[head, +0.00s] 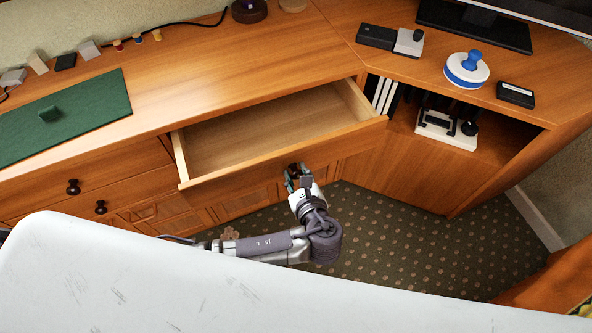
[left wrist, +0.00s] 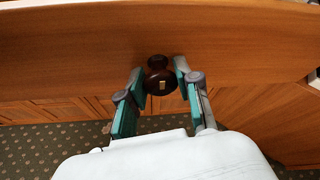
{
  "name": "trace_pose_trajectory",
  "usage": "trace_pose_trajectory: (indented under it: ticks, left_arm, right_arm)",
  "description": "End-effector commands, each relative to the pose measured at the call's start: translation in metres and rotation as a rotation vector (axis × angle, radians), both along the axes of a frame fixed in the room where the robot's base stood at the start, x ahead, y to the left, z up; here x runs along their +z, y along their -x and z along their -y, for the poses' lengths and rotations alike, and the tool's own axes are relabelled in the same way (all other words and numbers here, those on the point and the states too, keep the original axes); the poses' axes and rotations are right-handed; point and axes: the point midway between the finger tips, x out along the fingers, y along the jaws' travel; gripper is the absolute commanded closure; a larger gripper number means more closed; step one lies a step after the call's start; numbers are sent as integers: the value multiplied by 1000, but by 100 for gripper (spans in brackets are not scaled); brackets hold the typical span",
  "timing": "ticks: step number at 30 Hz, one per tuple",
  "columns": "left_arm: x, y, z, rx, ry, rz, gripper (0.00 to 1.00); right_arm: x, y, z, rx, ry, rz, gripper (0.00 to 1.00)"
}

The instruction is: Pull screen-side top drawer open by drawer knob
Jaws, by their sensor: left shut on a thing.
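The screen-side top drawer (head: 240,180) stands well open in the head view, its pale wooden inside empty. Its front also fills the upper part of the left wrist view (left wrist: 80,60). The dark round drawer knob (left wrist: 160,78) sits on that front, between the teal fingers of my left gripper (left wrist: 158,72). In the head view my left gripper (head: 297,175) is at the drawer front, shut on the knob, which is mostly hidden there by the fingers. My right gripper is not in view.
A green mat (head: 90,105) and small items lie on the cabinet top at left. The screen's stand (head: 470,25), a blue-and-white stamp-like object (head: 466,70) and small boxes are on the right-hand top. Dotted carpet (head: 400,240) below is clear. A pale surface (head: 150,280) fills the foreground.

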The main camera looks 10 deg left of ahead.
Motion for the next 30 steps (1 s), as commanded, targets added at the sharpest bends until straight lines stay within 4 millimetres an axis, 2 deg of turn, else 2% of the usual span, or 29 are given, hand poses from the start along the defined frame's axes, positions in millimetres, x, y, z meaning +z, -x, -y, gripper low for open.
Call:
trace_pose_trajectory:
  ticks: [15,30]
  left_arm:
    - [-2,29,18,1,-2,-9,100]
    - [-2,53,34,0,-2,-9,100]
  right_arm:
    - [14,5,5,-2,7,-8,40]
    - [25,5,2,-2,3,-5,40]
